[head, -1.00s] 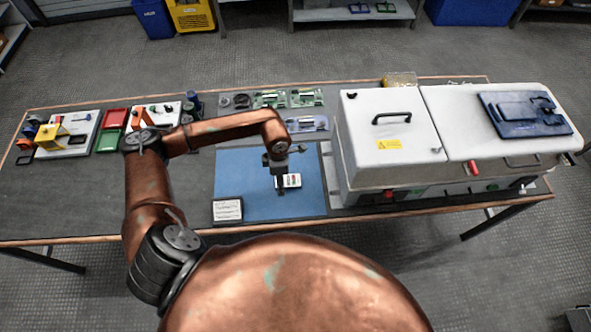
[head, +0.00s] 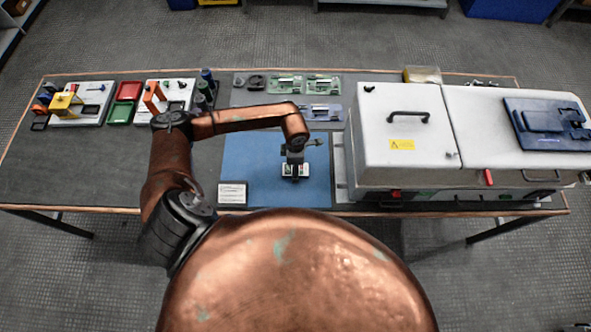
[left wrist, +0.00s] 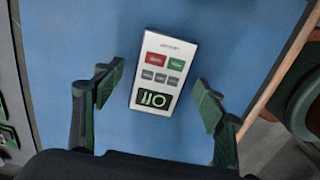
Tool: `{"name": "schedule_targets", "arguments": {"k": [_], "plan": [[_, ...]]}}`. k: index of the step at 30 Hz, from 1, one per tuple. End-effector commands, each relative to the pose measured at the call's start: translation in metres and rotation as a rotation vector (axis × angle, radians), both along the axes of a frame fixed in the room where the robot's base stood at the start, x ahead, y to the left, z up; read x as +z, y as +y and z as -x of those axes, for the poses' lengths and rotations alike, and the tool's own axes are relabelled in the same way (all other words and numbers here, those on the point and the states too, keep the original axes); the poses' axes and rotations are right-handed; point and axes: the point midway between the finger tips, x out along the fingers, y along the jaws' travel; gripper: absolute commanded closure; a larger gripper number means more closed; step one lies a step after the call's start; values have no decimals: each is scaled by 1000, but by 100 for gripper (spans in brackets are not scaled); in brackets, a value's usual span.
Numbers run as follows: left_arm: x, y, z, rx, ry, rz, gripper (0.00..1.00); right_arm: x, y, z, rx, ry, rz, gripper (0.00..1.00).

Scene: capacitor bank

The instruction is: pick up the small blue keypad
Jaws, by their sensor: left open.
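A small keypad (left wrist: 161,70) lies on the blue mat (left wrist: 75,40) in the left wrist view. Its face is white, with a red, a green and several grey buttons and a dark display; no blue face shows. In the head view the keypad (head: 304,171) is partly hidden under my left gripper (head: 295,174). In the left wrist view my left gripper (left wrist: 158,96) is open, with one finger on each side of the keypad and gaps between. The keypad is slightly tilted in the picture. Contact with the mat cannot be told. My right gripper is not in view.
A white card (head: 232,193) lies at the front left of the mat. A large white machine (head: 400,130) stands close on the right. Green circuit boards (head: 323,85) lie behind the mat, and red and green trays (head: 124,101) at the left. The bench's left front is clear.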

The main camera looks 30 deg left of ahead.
Motion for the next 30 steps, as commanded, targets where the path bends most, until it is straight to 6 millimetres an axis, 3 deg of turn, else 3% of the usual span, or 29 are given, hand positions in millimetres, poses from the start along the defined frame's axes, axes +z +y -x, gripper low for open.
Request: {"name": "schedule_targets", "arguments": {"k": [6,18,30], "plan": [[-2,0,0,1,-1,-1,35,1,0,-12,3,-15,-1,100],[-5,0,0,1,-1,-1,35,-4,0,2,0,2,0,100],[-7,0,0,1,-1,-1,35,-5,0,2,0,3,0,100]]}}
